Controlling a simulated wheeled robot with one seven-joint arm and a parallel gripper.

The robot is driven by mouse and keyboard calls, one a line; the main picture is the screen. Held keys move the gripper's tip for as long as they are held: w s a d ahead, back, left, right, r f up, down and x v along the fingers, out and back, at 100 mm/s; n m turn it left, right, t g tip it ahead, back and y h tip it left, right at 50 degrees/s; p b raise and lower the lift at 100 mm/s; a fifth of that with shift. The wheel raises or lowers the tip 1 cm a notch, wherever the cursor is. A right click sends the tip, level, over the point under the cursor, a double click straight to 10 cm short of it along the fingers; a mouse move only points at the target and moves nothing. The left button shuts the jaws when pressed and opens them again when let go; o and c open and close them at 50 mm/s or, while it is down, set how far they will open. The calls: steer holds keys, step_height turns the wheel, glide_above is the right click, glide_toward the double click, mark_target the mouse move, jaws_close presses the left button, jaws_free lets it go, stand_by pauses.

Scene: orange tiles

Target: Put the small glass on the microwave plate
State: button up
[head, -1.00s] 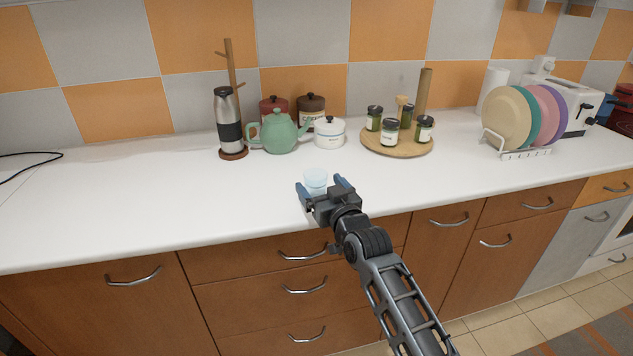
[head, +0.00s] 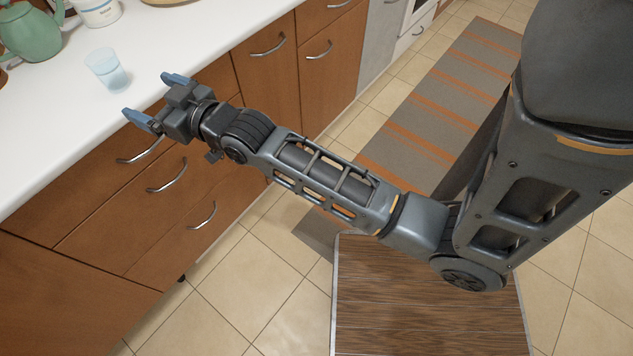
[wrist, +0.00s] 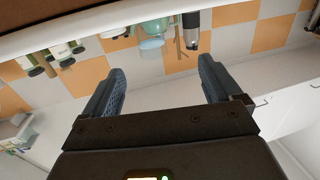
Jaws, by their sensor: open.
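The small glass (head: 107,70) is pale blue and see-through. It stands upright on the white counter near its front edge, at the upper left of the head view. My gripper (head: 146,94) is open and empty, at the counter's front edge, with its blue-grey fingers pointing toward the glass and apart from it. In the wrist view, which is upside down, the glass (wrist: 152,45) shows beyond and between the open fingers (wrist: 161,66). The microwave plate is not in view.
A green teapot (head: 30,32) and a white canister (head: 97,12) stand behind the glass. Wooden drawers with metal handles (head: 166,176) lie below the counter edge. The counter (head: 45,120) left of the glass is bare. A striped rug (head: 440,110) lies on the tiled floor.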

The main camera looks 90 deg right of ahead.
steer(key=s+a+n+y, duration=0.2)
steer(key=s+a, duration=0.7)
steer(key=s, duration=0.3)
steer(key=s+a+f+n+g+y, duration=0.1)
steer(key=s+a+y, duration=0.2)
steer(key=s+a, duration=0.6)
steer(key=s, duration=0.4)
steer(key=shift+s+n+y, duration=0.25)
steer(key=shift+n+y, duration=0.05)
steer(key=shift+n, duration=0.1)
steer(key=shift+n+g+y, duration=0.3)
steer(key=shift+n+y, duration=0.1)
steer(key=shift+y, duration=0.3)
steer(key=s+r, duration=0.1)
steer(key=s, duration=0.1)
steer(key=s+a+r, duration=0.1)
steer(key=s, duration=0.1)
steer(key=s+a+r, duration=0.1)
steer(key=s, duration=0.1)
steer(key=shift+a+r, duration=0.15)
steer(key=shift+r, duration=0.25)
